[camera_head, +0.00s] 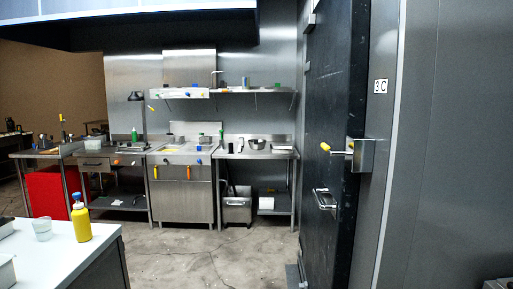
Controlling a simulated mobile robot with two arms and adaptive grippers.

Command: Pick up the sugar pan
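I cannot tell which thing here is the sugar pan. A silver metal bowl or pan (257,144) sits on the steel counter (233,155) at the back right. Pale metal pans (5,272) are cut off by the left edge of the white counter (62,262) in the left foreground; what they hold is hidden. Neither of my grippers is in view.
A yellow squeeze bottle (81,220) and clear cups (42,229) stand on the near counter. A griddle station (183,190) and a red bin (46,194) are farther back. A dark door (332,150) with a handle stands right. The concrete floor (215,262) between is clear.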

